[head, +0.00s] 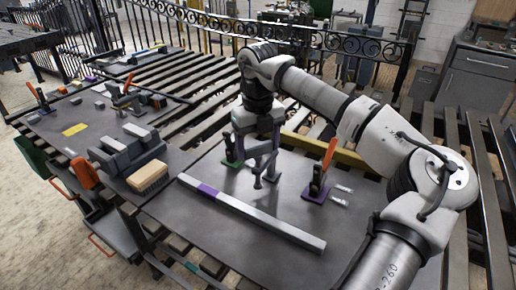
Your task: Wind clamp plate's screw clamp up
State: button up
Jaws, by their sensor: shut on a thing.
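My gripper is shut on the top of this screw clamp. The fingers and wrist hide most of the clamp's upper end, so its handle and thread cannot be made out.
A toggle clamp with an orange handle (328,155) stands on a purple base to the right. A long grey bar with a purple band (250,212) lies in front. A wooden brush (148,176) and a grey vise (128,150) are at the left. Slatted benches surround the plate.

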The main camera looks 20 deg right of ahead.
aim_at(258, 145)
jog(key=n+b, duration=0.1)
jog(key=n, duration=1.1)
jog(key=shift+n, duration=0.4)
jog(key=n, duration=1.3)
jog(key=shift+f+p, duration=0.1)
jog(key=shift+p, duration=0.2)
jog(key=shift+s+n, duration=0.1)
jog(key=shift+n, duration=0.2)
jog(key=o, duration=1)
notch_tip(258, 145, up, 14)
jog(key=shift+b, duration=0.6)
